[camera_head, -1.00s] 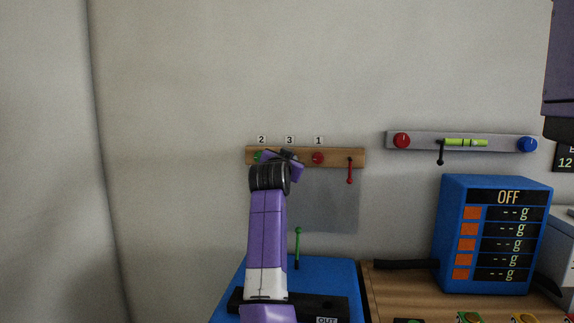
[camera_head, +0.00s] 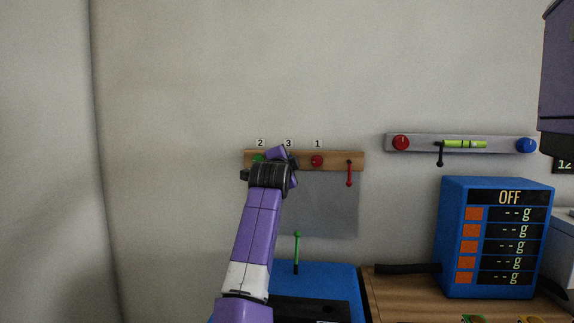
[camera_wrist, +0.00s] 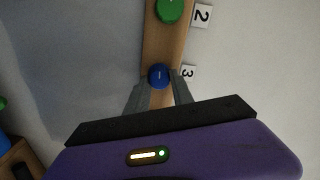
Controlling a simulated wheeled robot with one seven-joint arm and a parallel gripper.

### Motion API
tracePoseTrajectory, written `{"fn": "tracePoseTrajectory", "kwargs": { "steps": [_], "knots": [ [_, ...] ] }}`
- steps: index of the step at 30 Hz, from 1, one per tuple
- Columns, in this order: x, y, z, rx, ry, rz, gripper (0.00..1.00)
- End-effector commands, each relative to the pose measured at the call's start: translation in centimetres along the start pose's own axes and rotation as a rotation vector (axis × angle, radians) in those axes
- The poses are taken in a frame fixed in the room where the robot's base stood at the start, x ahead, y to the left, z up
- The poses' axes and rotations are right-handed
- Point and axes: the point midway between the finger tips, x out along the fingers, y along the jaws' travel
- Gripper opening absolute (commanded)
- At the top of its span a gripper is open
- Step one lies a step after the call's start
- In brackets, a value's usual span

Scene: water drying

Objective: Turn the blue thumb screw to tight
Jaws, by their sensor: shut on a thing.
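The blue thumb screw (camera_wrist: 159,75) sits on a wooden rail (camera_wrist: 164,42) on the wall, beside the label "3" (camera_wrist: 188,72). My gripper (camera_wrist: 159,90) has its two grey fingers on either side of the blue screw, shut on it in the wrist view. In the head view my arm's end (camera_head: 275,170) is at the rail and hides the blue screw. A green screw (camera_wrist: 170,10) by label "2" and a red screw (camera_head: 317,161) by label "1" are on the same rail.
A red-tipped lever (camera_head: 349,174) hangs at the rail's right end. A grey sheet (camera_head: 325,205) hangs below the rail. A grey bar (camera_head: 420,143) with red and blue knobs and a level is to the right. A blue display box (camera_head: 455,215) stands below it.

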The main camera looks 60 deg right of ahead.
Motion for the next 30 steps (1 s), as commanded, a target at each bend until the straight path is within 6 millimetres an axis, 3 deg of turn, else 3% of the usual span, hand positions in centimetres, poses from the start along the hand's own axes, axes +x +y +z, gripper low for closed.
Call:
{"fn": "tracePoseTrajectory", "kwargs": {
  "steps": [23, 24, 27, 30],
  "knots": [
    [0.03, 0.42, 0.21, 0.102, -0.003, 0.008, 0.0],
    [0.03, 0.42, 0.21, 0.102, -0.003, 0.008, 0.32],
    [0.03, 0.35, 0.18, 0.102, -0.003, 0.006, 0.5],
    [0.01, 0.25, 0.12, 0.103, -0.002, 0.004, 0.5]
  ]
}}
